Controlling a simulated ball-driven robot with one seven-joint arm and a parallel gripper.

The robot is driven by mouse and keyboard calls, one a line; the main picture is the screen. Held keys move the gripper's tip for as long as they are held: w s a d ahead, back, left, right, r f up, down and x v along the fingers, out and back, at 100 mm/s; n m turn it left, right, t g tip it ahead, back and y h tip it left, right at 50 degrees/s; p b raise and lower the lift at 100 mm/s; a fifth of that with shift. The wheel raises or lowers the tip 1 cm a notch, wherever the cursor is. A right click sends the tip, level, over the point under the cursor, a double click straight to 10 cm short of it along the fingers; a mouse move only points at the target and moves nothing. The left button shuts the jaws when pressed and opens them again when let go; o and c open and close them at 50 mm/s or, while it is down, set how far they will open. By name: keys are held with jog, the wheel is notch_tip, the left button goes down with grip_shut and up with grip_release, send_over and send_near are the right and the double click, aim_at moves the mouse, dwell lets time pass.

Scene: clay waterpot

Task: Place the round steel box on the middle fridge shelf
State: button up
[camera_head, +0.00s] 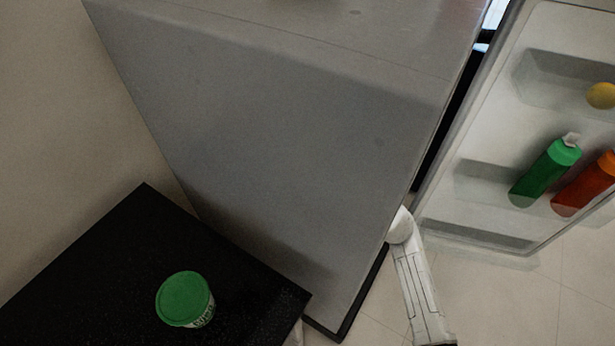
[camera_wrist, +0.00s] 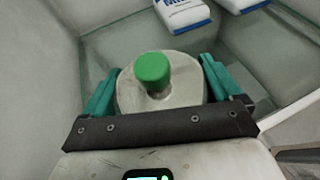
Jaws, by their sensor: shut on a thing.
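The round steel box (camera_wrist: 186,88), with a grey metal top and a green knob, is between the teal fingers of my gripper (camera_wrist: 160,70) in the wrist view. My gripper is shut on its sides. The box is over or on a glass fridge shelf (camera_wrist: 118,38); I cannot tell whether it touches the glass or which shelf level this is. In the head view the grey fridge (camera_head: 290,120) hides the gripper and box. The fridge door (camera_head: 500,100) stands open at the right.
Two white-and-blue cartons, one at the top centre (camera_wrist: 183,14) and one to its right (camera_wrist: 243,4), are beyond the box. Door racks hold a green bottle (camera_head: 545,175), an orange-red bottle (camera_head: 585,187) and a yellow fruit (camera_head: 601,96). A green-lidded tub (camera_head: 184,298) stands on a black counter (camera_head: 100,250).

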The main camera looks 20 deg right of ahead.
jog(key=w+a, duration=0.2)
jog(key=w, duration=0.1)
jog(key=shift+w+a, duration=0.15)
jog(key=shift+a, duration=0.05)
jog(key=shift+f, duration=0.25)
jog(key=shift+f, duration=0.1)
jog(key=o, duration=0.9)
jog(key=shift+f, duration=0.1)
jog(key=shift+o, duration=0.2)
jog(key=shift+s+d+r, duration=0.1)
jog(key=shift+s+r, duration=0.15)
jog(key=s+d, duration=0.4)
jog(key=s, duration=0.8)
jog(key=shift+r, duration=0.15)
jog(key=shift+s, duration=0.1)
